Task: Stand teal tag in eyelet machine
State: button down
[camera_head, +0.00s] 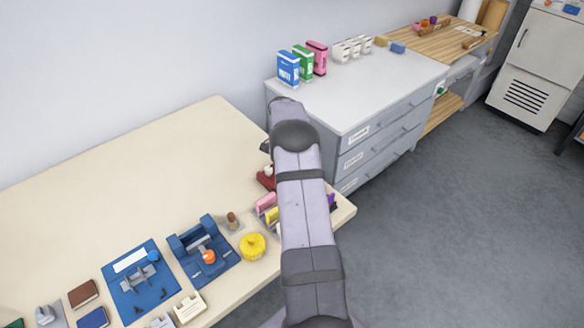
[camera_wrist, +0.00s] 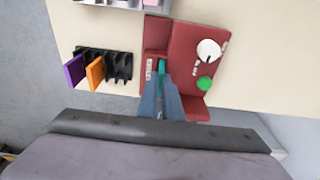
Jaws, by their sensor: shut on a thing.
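The eyelet machine is a dark red block (camera_wrist: 185,39) with a white round knob and a green button on its right part, seen in the wrist view. A small part of it shows beside my arm in the head view (camera_head: 264,180). The teal tag (camera_wrist: 162,67) is a thin strip between my fingertips, over the machine's left part by a slot-like recess. My gripper (camera_wrist: 161,84) is shut on the teal tag. My fingers and wrist hide the tag's lower part, and I cannot tell whether it touches the machine.
Left of the machine in the wrist view, a black rack (camera_wrist: 117,64) holds a purple tag (camera_wrist: 74,70) and an orange tag (camera_wrist: 95,72). A blue press (camera_head: 205,250) and a yellow round container (camera_head: 252,246) stand on the cream table. The table's rear is clear.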

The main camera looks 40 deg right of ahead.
jog(key=shift+f+b, duration=0.45)
jog(key=shift+f, duration=0.2)
jog(key=c, duration=2.2)
grip_release()
jog(key=shift+r, duration=0.1)
jog(key=shift+a+r+p, duration=0.3)
jog(key=shift+r+p, duration=0.75)
jog(key=shift+r, duration=0.75)
jog(key=shift+a+r+p, duration=0.25)
jog(key=shift+r+p, duration=0.85)
jog(key=shift+r, duration=0.7)
jog(key=shift+a+r+p, duration=0.3)
jog(key=shift+r+p, duration=0.75)
jog(key=shift+r, duration=0.75)
